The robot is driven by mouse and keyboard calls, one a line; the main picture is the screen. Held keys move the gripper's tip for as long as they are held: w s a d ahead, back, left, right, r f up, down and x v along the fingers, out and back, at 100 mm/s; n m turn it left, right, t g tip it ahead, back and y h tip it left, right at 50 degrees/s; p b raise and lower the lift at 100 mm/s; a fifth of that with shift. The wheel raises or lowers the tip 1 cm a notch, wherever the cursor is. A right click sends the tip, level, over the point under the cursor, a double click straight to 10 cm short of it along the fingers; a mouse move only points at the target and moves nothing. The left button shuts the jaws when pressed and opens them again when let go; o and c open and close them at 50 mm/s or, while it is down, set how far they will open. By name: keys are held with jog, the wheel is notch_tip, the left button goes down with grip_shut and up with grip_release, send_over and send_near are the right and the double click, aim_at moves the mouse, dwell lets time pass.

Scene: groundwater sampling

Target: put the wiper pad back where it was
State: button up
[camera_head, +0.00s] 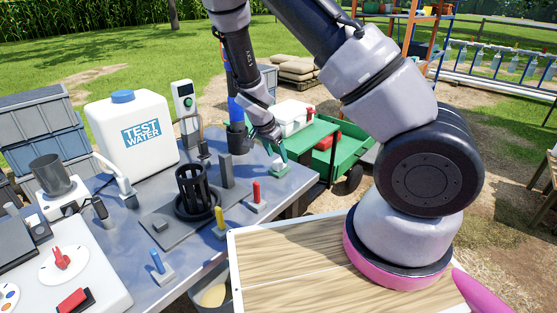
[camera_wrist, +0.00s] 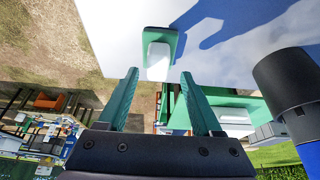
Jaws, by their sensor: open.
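In the wrist view a small block with a green top and a white lower part, which looks like the wiper pad (camera_wrist: 162,42), rests on the pale tabletop at its edge. My gripper (camera_wrist: 159,74) is open, with its two green fingers spread and nothing held between them. The block lies just beyond the fingertips and lines up with the gap. In the head view my gripper (camera_head: 277,152) points down at the right edge of the grey table (camera_head: 205,262). There a small teal shape shows at its tips; I cannot tell pad from fingers.
A black slotted cylinder (camera_head: 195,190) stands left of my gripper, with red (camera_head: 256,193), yellow (camera_head: 220,220) and blue (camera_head: 158,263) small-handled items nearby. A black holder (camera_head: 237,138) with a blue pole is close behind.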

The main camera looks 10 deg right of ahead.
jog(key=s+d+r+n+y, duration=0.25)
jog(key=s+r, duration=0.25)
jog(key=r, duration=1)
jog(key=s+d+r+n+y, duration=0.1)
jog(key=s+r+y, duration=0.35)
jog(key=r, duration=1.05)
jog(key=s+d+r+n+t+h, duration=0.1)
jog(key=s+d+r+n+t, duration=0.2)
jog(key=s+r, duration=0.6)
jog(key=s+t, duration=0.1)
jog(key=s, duration=0.2)
jog(key=shift+d+r, duration=0.2)
jog(key=shift+r, duration=0.1)
